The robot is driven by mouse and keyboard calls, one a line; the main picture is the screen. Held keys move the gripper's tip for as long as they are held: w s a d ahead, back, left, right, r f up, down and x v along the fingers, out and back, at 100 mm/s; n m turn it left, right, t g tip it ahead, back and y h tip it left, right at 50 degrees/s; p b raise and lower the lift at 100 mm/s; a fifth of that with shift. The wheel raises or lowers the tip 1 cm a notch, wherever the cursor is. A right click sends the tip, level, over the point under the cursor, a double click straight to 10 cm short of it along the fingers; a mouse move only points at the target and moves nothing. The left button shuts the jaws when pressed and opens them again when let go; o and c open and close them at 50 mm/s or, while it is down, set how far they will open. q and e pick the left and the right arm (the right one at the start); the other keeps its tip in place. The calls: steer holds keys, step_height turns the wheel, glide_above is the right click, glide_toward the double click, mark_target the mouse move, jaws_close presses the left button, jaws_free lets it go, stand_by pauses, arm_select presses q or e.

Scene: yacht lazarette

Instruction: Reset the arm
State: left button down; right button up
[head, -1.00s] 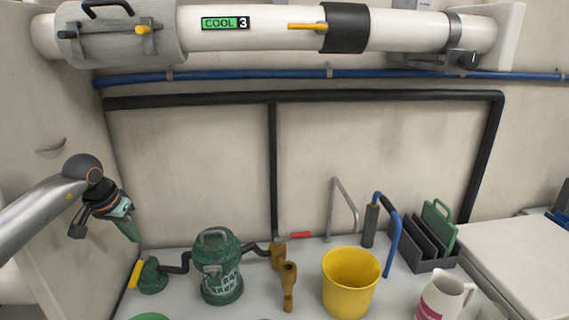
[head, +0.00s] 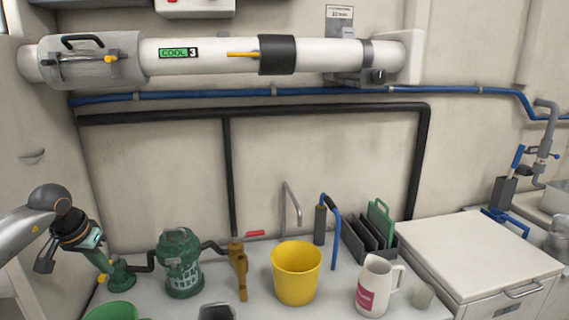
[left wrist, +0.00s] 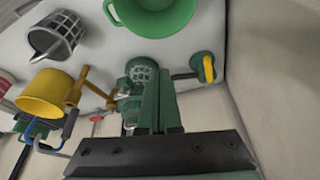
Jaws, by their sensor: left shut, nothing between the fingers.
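My left gripper (head: 104,268) hangs at the lower left of the head view, its green fingers pointing down and empty. In the left wrist view the two fingers (left wrist: 158,78) lie side by side, shut with nothing between them. In the head view the fingers overlap the green valve with a yellow handle (head: 122,278); I cannot tell the gap. In the left wrist view the valve (left wrist: 206,67) lies to the right of the fingers, and the green strainer (left wrist: 138,72) shows partly hidden behind them. My right gripper is not in view.
On the counter stand the green strainer (head: 181,265), a brass fitting (head: 239,268), a yellow bucket (head: 296,274), a white jug (head: 375,286) and a green bowl (head: 112,312). A grey basket (left wrist: 56,36) shows in the left wrist view. A white pipe (head: 210,57) crosses above.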

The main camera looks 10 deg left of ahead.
arm_select(q)
steer(key=d+f+n+h, duration=0.1)
steer(key=d+f+h, duration=0.1)
steer(key=d, duration=0.5)
steer(key=w+d+f+n+h+p, duration=0.1)
steer(key=d+f+n+h, duration=0.1)
steer(key=d, duration=0.5)
steer(key=d+f+n+h+p, duration=0.1)
steer(key=d+f+n+h, duration=0.1)
steer(key=d, duration=0.5)
steer(key=shift+w+f+h, duration=0.2)
steer(key=shift+f+h, duration=0.1)
steer(key=shift+h, duration=0.3)
steer(key=s+d+r+n+t+h+p, duration=0.15)
steer(key=d+n+h, duration=0.25)
steer(key=d+n, duration=0.4)
steer(key=s+d+n+t+h+p, duration=0.1)
steer(key=s+d+n+t+h, duration=0.2)
steer(key=d+n, duration=0.55)
steer(key=s+a+f+m+y+p, duration=0.2)
steer(key=s+f+m+y, duration=0.3)
steer(key=s+f+m, duration=0.3)
steer(key=s+a+f+m+y+p, duration=0.2)
steer(key=s+f+m+y, duration=0.4)
steer(key=m, duration=1.1)
steer(key=s+f, duration=0.3)
steer(key=s, duration=0.3)
steer(key=shift+s+a+t+y, duration=0.25)
steer(key=shift+a+t+y, duration=0.05)
steer(key=shift+a+t, duration=0.1)
